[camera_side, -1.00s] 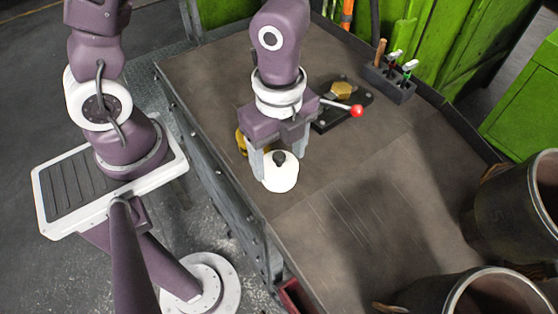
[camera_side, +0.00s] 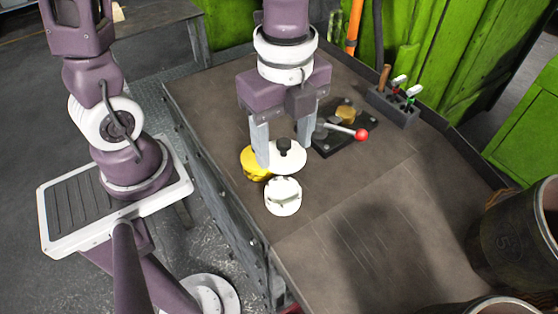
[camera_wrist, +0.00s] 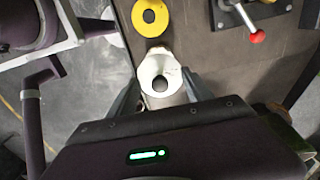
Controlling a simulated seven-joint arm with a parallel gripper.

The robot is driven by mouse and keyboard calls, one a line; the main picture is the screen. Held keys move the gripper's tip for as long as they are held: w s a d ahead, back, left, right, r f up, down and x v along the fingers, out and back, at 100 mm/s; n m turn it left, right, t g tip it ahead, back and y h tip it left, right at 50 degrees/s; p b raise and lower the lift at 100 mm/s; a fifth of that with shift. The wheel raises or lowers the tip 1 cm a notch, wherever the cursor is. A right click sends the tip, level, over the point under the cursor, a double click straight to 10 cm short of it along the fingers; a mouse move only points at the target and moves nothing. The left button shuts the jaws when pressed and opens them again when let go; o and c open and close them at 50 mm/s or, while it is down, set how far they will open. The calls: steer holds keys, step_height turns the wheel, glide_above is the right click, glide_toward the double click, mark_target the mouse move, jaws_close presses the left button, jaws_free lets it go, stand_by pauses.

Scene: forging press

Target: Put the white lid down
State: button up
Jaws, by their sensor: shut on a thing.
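The white lid (camera_side: 287,158) with a black knob is held between the two grey fingers of my gripper (camera_side: 284,150), which is shut on it. It is raised and apart from the white container (camera_side: 283,197), which stands open on the bench in front of it in the side view. In the wrist view, a white round shape (camera_wrist: 158,70) with a dark round centre lies between the fingers (camera_wrist: 160,88). I cannot clearly separate lid from container there.
A black fixture with a red-knobbed lever (camera_side: 361,134) stands behind right. A tool rack (camera_side: 392,107) is farther back. The bench's right middle (camera_side: 365,200) is clear.

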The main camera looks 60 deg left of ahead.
steer(key=w+a, duration=0.2)
steer(key=a, duration=0.6)
glide_above(238, 144)
steer(key=shift+w+d+f, duration=0.1)
steer(key=shift+d+f, duration=0.1)
steer(key=shift+f, duration=1.05)
steer(key=f, duration=0.6)
steer(key=shift+a, duration=0.2)
steer(key=shift+f, duration=2.05)
steer(key=shift+f, duration=0.15)
steer(key=o, duration=1.4)
steer(key=shift+c, duration=0.2)
